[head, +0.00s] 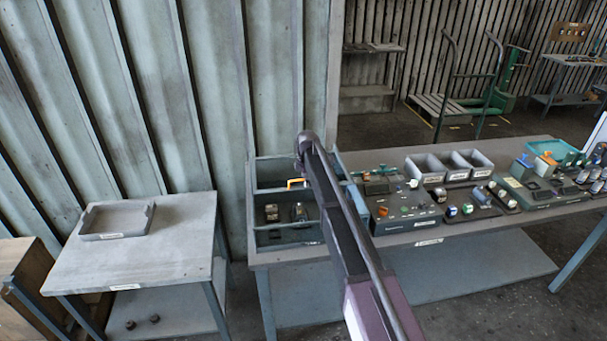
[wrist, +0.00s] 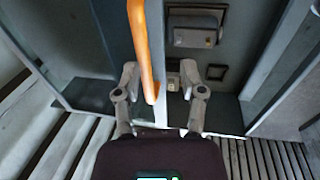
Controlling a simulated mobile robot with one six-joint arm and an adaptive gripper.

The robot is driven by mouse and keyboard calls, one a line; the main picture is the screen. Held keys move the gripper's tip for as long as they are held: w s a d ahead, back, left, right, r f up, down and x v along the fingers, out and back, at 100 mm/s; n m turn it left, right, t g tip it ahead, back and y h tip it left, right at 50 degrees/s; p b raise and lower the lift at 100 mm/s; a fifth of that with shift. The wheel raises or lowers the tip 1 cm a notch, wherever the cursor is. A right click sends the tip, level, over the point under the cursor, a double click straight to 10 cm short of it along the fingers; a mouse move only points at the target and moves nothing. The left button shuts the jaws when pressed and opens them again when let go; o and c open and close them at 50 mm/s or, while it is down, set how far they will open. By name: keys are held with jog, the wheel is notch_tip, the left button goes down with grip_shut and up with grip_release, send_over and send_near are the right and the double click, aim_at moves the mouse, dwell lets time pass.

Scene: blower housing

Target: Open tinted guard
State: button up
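The grey blower housing (head: 283,236) is an open-topped box at the left end of the long table. An orange handle (head: 296,183) shows at its inner divider, partly hidden by my arm. In the wrist view the orange handle (wrist: 139,45) is a long upright bar. My gripper (wrist: 172,74) is open, with its fingers on either side of the handle; the handle is nearer the left finger. Contact cannot be told. A dark panel (wrist: 75,45), perhaps the tinted guard, lies left of the handle; its outline and angle are unclear. My gripper is not distinguishable in the head view.
A latch-like grey block (wrist: 195,32) and small square frame (wrist: 216,72) sit right of the handle. The long table (head: 460,236) holds grey bins (head: 425,168) and several small parts right of the housing. A side table (head: 180,238) with a shallow tray (head: 118,222) stands left.

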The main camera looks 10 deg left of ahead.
jog(key=s+d, duration=0.4)
jog(key=s, duration=1.1)
jog(key=s+d+r+p, duration=0.1)
jog(key=s+r+p, duration=0.1)
jog(key=r+p, duration=0.4)
jog(key=s+d+r+m+p, duration=0.1)
jog(key=s+r+p, duration=0.1)
jog(key=r+p, duration=0.4)
jog(key=shift+d+r, duration=0.2)
jog(key=shift+d, duration=0.15)
dwell(0.7)
jog(key=s+d+f+m+g+b, duration=0.1)
jog(key=s+d+f+m+b, duration=0.7)
jog(key=s+d+m, duration=0.2)
jog(key=s+d+f+m+g+b, duration=0.1)
jog(key=s+d+f+m+b, duration=0.6)
jog(key=s+d+m, duration=0.3)
jog(key=shift+s+d+f+h+b, duration=0.35)
jog(key=shift+s+f, duration=0.4)
jog(key=shift+s, duration=0.3)
